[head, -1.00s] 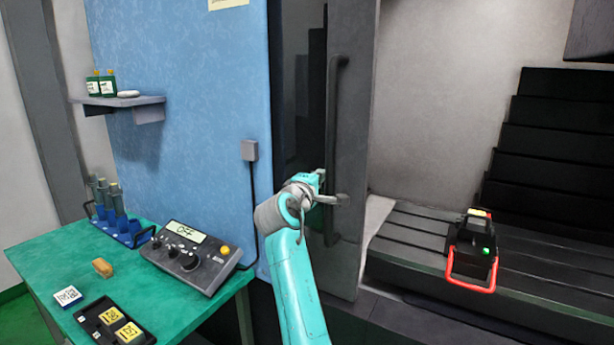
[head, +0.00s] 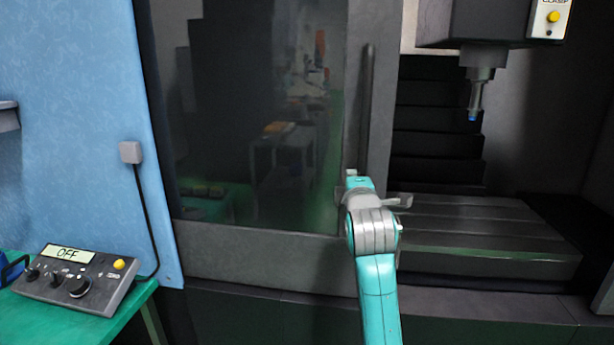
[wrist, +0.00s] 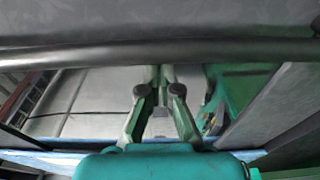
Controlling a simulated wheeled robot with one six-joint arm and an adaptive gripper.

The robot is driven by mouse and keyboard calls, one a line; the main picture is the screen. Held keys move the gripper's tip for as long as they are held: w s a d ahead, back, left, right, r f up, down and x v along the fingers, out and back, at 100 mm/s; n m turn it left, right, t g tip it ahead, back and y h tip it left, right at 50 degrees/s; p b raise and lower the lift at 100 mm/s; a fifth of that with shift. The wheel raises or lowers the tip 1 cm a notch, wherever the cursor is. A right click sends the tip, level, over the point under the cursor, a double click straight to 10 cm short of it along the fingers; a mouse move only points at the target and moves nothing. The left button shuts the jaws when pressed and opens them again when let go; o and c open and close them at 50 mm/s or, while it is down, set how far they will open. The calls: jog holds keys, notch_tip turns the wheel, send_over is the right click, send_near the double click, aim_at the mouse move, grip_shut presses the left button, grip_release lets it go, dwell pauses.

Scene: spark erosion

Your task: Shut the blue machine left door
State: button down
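The blue machine's left door (head: 255,130) has a dark glass window in a grey frame. Its long vertical handle (head: 368,110) stands on the right part of the frame. Right of the door, the machine's interior shows open. My gripper (head: 376,188) is at the handle's lower end and hides it there. In the wrist view, the handle bar (wrist: 220,52) crosses the top, just beyond the fingers of my gripper (wrist: 160,80). The frames do not show clearly whether the fingers are closed or whether they touch the bar.
The machine's slotted table (head: 480,225) and a tool head (head: 475,90) are inside the opening. At the left, a green table (head: 70,325) holds a control box (head: 75,280) reading OFF. A cable runs down the blue panel (head: 85,100).

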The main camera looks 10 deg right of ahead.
jog(key=s+d, duration=0.3)
jog(key=d, duration=0.5)
jog(key=s+d, duration=0.3)
jog(key=d, duration=0.5)
jog(key=shift+d, duration=0.4)
jog(key=shift+d, duration=0.1)
